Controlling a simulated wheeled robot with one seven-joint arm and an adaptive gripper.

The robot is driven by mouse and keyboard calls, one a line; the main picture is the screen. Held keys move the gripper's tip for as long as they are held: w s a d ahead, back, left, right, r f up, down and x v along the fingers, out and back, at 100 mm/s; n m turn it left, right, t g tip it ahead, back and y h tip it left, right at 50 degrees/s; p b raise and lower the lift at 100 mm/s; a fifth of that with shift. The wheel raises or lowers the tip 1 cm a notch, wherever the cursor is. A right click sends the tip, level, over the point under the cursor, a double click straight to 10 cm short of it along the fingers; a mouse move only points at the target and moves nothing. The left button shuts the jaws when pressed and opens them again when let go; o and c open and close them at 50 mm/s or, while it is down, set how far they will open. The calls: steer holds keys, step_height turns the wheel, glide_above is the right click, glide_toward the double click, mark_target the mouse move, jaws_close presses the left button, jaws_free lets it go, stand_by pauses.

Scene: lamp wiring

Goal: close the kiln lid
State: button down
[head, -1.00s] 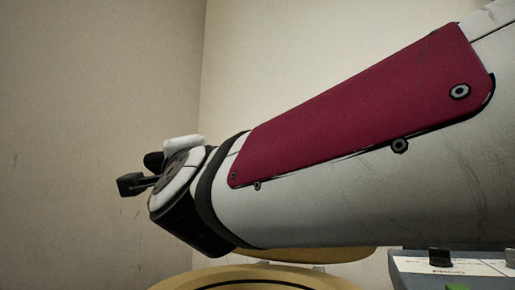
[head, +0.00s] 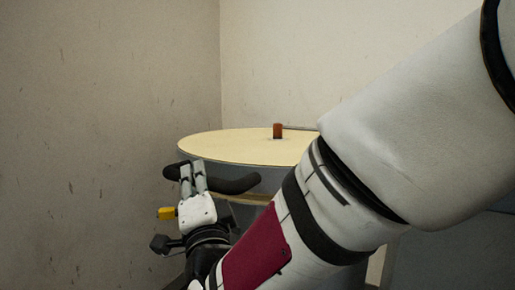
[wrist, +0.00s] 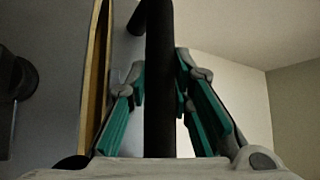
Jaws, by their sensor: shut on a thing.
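The kiln lid (head: 225,149) is a wide pale-yellow disc with a grey rim, left of centre in the head view, lying roughly level. A curved black handle (head: 237,185) sticks out at its front. My gripper (head: 192,172) is shut on this handle. In the wrist view the black handle (wrist: 160,120) runs between the teal-padded fingers of my gripper (wrist: 160,75). A tan rim (head: 245,198) of the kiln shows just below the lid. My arm hides the right part of the kiln, and I cannot tell whether the lid touches the rim.
A small orange-brown cylinder (head: 278,131) stands at the middle of the lid, with a thin rod running right from it. Bare, stained walls (head: 90,100) meet in a corner behind the kiln. The space left of my gripper looks clear.

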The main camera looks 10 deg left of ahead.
steer(key=shift+s+f, duration=0.1)
steer(key=shift+f, duration=1.5)
steer(key=c, duration=1.4)
jaws_free()
steer(key=shift+a, duration=0.1)
steer(key=shift+r, duration=0.1)
steer(key=shift+r, duration=0.15)
steer(key=v, duration=0.7)
steer(key=shift+s, duration=0.15)
